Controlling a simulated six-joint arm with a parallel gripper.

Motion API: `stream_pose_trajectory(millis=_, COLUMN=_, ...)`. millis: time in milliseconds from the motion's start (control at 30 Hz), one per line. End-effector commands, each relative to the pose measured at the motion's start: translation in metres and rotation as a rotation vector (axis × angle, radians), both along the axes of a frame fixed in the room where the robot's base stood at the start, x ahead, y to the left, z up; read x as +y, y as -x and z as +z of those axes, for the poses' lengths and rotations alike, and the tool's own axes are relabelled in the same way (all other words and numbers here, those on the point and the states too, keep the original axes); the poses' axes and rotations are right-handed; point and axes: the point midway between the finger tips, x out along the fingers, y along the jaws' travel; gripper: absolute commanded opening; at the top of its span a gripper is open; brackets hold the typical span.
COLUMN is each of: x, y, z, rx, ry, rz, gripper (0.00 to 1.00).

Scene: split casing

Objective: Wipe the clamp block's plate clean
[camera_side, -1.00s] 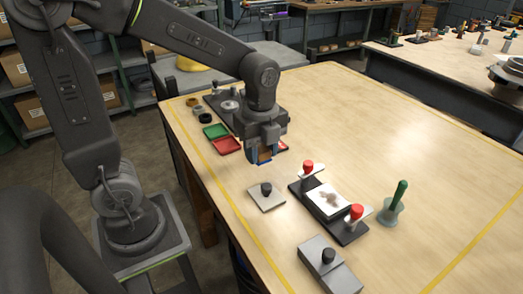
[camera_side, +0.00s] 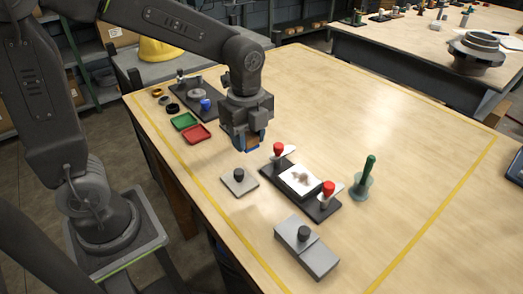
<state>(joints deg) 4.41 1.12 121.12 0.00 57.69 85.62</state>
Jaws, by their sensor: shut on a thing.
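The clamp block (camera_side: 268,175) is a long black base with a red-knobbed clamp at each end. Its white plate (camera_side: 291,187) lies between the clamps and carries a grey-brown smudge. My gripper (camera_side: 245,145) is shut on a small brown block with a blue underside (camera_side: 252,150), perhaps a wiping pad. It hangs up and left of the clamp block, apart from the plate. The fingers hide part of the held block.
A grey plate with a black knob (camera_side: 239,183) lies left of the clamp block. A grey block (camera_side: 318,262) stands in front and a green-handled tool (camera_side: 366,178) to the right. Red (camera_side: 196,134) and green (camera_side: 184,121) trays lie left. The table's right side is clear.

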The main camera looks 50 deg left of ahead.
Motion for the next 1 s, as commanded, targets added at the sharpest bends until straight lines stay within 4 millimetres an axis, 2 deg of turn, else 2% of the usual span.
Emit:
stream_pose_trajectory(millis=33, x=-0.017, y=-0.010, z=0.000, rx=0.003, ry=0.000, rz=-0.010, gripper=0.19)
stream_pose_trajectory(millis=200, x=-0.064, y=-0.034, z=0.000, rx=0.003, ry=0.000, rz=-0.008, gripper=0.19)
stream_pose_trajectory(millis=333, x=-0.086, y=-0.042, z=0.000, rx=0.003, ry=-0.001, rz=-0.004, gripper=0.19)
stream_pose_trajectory(millis=567, x=-0.094, y=-0.045, z=-0.007, rx=0.003, ry=-0.001, rz=0.001, gripper=0.19)
stream_pose_trajectory(millis=1000, x=-0.093, y=-0.045, z=-0.046, rx=0.003, ry=-0.001, rz=0.001, gripper=0.19)
